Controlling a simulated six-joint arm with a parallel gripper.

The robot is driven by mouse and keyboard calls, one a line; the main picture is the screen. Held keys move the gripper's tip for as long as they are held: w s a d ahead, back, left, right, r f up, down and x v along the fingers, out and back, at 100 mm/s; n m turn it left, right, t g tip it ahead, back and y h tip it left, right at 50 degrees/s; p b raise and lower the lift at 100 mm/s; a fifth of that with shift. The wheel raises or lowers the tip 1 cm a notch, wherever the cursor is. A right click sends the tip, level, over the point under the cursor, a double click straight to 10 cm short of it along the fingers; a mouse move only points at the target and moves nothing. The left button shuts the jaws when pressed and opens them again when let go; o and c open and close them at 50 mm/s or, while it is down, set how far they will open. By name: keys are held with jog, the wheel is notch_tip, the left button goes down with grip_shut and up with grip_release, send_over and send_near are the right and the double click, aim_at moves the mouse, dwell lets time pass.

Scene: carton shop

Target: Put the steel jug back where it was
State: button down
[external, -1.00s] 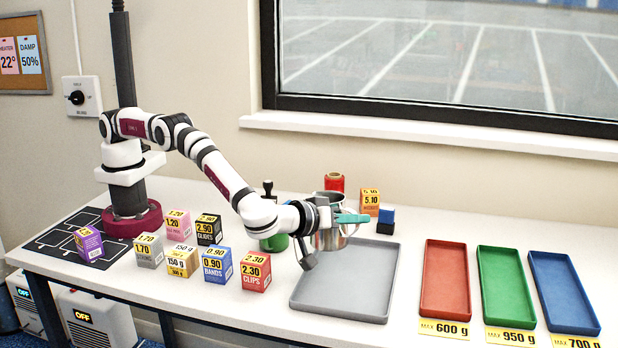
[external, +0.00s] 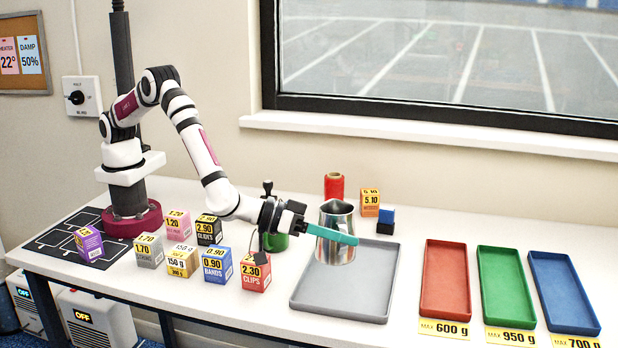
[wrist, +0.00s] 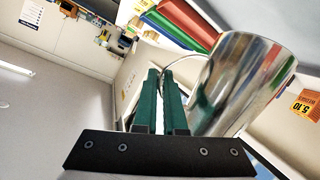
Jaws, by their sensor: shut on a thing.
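The steel jug (external: 337,251) stands about upright over the back part of the grey tray (external: 343,307) in the external view. I cannot tell whether its base touches the tray. My gripper (external: 333,236) comes from the left, with its teal fingers across the jug's near side. In the wrist view the shiny jug (wrist: 240,85) fills the right, beside the fingers. My gripper (wrist: 160,100) is nearly closed there, shut on the jug by its thin handle, which is mostly hidden behind the fingers.
Several priced boxes stand left of the tray, with the red clips box (external: 255,273) under my wrist. Red, green and blue trays (external: 565,295) lie right.

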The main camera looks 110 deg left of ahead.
jog(key=w+a+f, duration=0.1)
jog(key=f, duration=0.1)
jog(key=w+a+f, duration=0.1)
jog(key=f, duration=0.2)
jog(key=w+a+f, duration=0.1)
jog(key=a+f, duration=0.1)
jog(key=shift+w+f, duration=0.15)
jog(key=shift+w, duration=0.15)
jog(key=c, duration=1)
grip_release()
